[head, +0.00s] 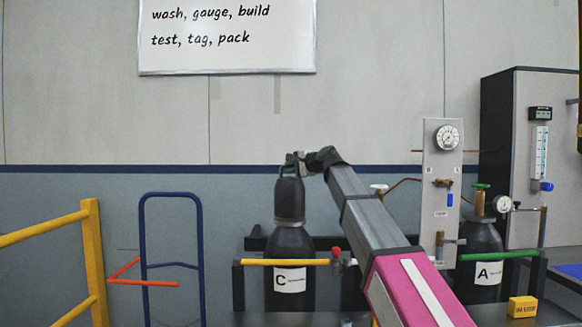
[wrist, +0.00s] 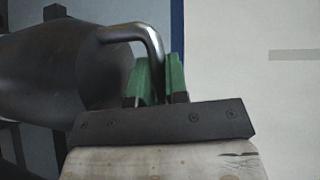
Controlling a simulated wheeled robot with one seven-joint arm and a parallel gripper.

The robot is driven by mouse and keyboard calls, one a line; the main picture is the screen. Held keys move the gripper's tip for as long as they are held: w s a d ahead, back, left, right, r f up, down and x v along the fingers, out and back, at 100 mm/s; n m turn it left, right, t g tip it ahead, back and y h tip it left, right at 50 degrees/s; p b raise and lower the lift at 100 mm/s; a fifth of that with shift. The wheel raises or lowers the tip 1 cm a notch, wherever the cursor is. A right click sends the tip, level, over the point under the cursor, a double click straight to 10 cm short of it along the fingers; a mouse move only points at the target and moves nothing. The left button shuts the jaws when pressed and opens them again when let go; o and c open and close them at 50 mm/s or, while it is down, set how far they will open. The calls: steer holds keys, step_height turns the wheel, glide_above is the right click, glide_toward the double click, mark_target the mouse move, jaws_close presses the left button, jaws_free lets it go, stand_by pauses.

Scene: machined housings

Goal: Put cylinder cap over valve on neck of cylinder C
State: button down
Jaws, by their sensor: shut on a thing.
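The dark grey cylinder cap (head: 290,198) stands upright, in line above cylinder C (head: 289,250), a black cylinder with a white "C" label. The cap's lower edge meets a lighter band at the cylinder's neck; I cannot tell whether it is fully seated. No valve shows, so it is hidden if it is there. My gripper (head: 297,163) is at the top of the cap. In the wrist view, the green fingers of my gripper (wrist: 160,78) are shut on the bent metal handle of the cap (wrist: 50,75).
A yellow bar with a red end (head: 290,262) crosses in front of cylinder C. Cylinder A (head: 482,255) stands at right by a gauge panel (head: 441,190). A blue hand truck frame (head: 171,194) and yellow railing (head: 94,260) are at left. A yellow block (head: 522,307) sits front right.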

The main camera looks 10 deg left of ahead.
steer(key=shift+f, duration=0.65)
steer(key=c, duration=1.1)
jaws_free()
steer(key=shift+o, duration=0.2)
steer(key=v, duration=1)
steer(key=shift+s+d, duration=0.2)
steer(key=shift+d, duration=0.15)
